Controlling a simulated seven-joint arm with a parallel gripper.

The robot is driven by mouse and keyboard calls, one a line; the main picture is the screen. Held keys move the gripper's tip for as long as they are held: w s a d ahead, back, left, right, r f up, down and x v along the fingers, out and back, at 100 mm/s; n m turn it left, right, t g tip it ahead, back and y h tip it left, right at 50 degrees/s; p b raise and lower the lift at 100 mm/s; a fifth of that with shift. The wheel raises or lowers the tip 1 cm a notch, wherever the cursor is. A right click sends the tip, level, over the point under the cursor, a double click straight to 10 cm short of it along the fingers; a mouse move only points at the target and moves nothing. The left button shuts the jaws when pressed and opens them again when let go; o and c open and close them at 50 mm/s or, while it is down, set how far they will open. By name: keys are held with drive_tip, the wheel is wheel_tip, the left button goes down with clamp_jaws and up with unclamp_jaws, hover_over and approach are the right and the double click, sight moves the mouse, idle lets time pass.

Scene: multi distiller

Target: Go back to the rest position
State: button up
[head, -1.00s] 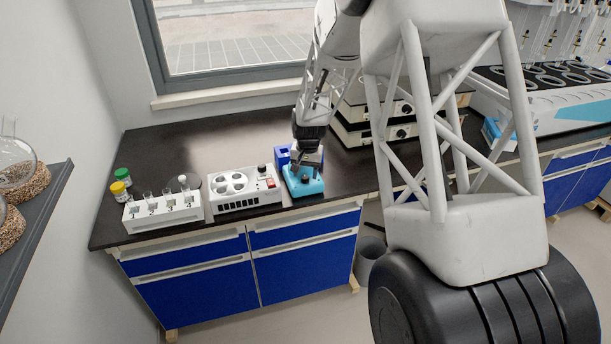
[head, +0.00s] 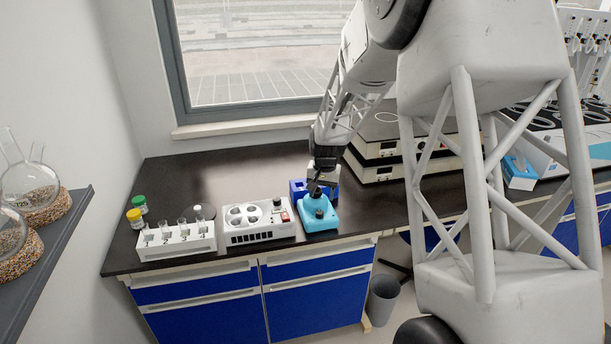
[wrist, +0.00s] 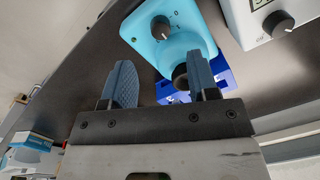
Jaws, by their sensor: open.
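My gripper (head: 320,185) is above the back of a small cyan device with a dark knob (head: 318,213), near the front edge of the dark bench. In the wrist view my gripper (wrist: 163,82) is open with two blue ridged fingers apart. The cyan device (wrist: 168,28) lies beyond the fingers, and its round dark part shows beside the right finger. Nothing is seen held between the fingers. In the head view the fingertips are small and partly merge with the device behind them.
A blue block (head: 298,188) stands behind the cyan device. A white block with round wells (head: 258,222) and a white rack with small glass vessels (head: 175,243) stand to its left. Stacked white instruments (head: 395,160) stand to the right. Bench space (head: 235,168) behind the wells is clear.

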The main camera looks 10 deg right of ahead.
drive_tip(key=s+a+r+n+t, duration=0.1)
drive_tip(key=s+a+r, duration=0.1)
drive_tip(key=s+r, duration=0.7)
drive_tip(key=s+a+r+n, duration=0.1)
drive_tip(key=s+a+r, duration=0.1)
drive_tip(key=s+r, duration=0.65)
drive_tip(key=s+a+r+n+t, duration=0.1)
drive_tip(key=s+a+n, duration=0.2)
drive_tip(key=s, duration=2.4)
drive_tip(key=shift+h, duration=0.4)
